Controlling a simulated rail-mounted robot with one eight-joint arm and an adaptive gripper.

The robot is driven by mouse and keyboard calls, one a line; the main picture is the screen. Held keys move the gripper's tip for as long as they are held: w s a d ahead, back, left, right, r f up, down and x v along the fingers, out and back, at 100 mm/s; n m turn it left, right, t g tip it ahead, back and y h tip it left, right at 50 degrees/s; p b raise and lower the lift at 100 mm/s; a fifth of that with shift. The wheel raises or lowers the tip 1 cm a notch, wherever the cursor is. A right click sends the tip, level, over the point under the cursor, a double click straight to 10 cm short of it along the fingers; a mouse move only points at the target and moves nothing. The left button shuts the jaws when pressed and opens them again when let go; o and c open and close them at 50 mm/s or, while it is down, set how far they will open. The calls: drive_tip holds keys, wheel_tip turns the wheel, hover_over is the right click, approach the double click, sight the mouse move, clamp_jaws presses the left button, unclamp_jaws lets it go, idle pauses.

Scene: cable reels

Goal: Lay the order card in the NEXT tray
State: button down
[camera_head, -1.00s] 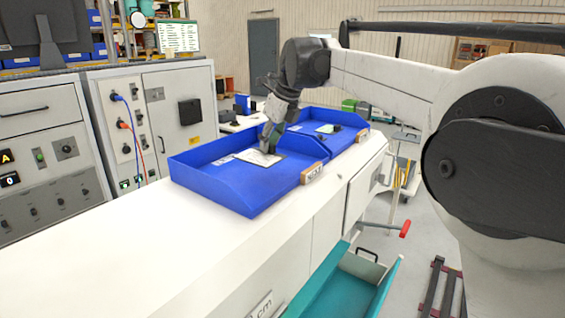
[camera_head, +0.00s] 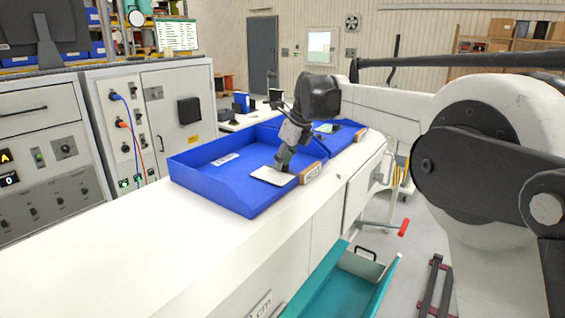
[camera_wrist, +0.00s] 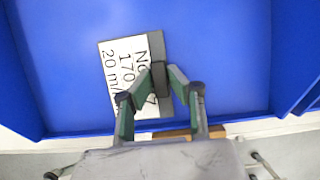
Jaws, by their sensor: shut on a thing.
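The order card (camera_head: 270,176) is a pale card with a dark strip along one edge. In the wrist view the card (camera_wrist: 122,70) shows printed black text, partly covered by the fingers. My gripper (camera_head: 281,166) is shut on its dark edge; the fingers also show in the wrist view (camera_wrist: 160,78). The card is inside the outline of the nearer blue tray (camera_head: 225,188), close to its labelled side. I cannot tell whether it touches the tray floor. The tray's label plate (camera_head: 310,173) is too small to read surely.
A small white label (camera_head: 225,159) lies in the nearer tray. A second blue tray (camera_head: 345,140) stands just behind, with small items in it. The bench's near left part is clear.

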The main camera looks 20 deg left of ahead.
drive_tip(key=shift+f, duration=0.1)
drive_tip(key=c, duration=1.7)
unclamp_jaws()
drive_tip(key=shift+o, duration=0.2)
drive_tip(key=v, duration=1.2)
drive_tip(key=s+d+r+n+t, duration=0.15)
drive_tip(key=s+d+n, duration=0.4)
drive_tip(key=d, duration=0.65)
drive_tip(key=s+d+f+n+t+h, duration=0.1)
drive_tip(key=s+d+f+n+h, duration=0.1)
drive_tip(key=s+d+n, duration=0.55)
drive_tip(key=s+d+f+n+t+h, duration=0.1)
drive_tip(key=s+d+f+n, duration=0.3)
drive_tip(key=s+d+f, duration=0.5)
drive_tip(key=s+d+f+n+t+h, duration=0.1)
drive_tip(key=s+d+f+n, duration=0.4)
drive_tip(key=s, duration=0.9)
drive_tip(key=d+f+t, duration=0.1)
drive_tip(key=d+f, duration=0.2)
drive_tip(key=f, duration=0.1)
drive_tip(key=shift+s+d, duration=0.35)
drive_tip(key=shift+s, duration=0.05)
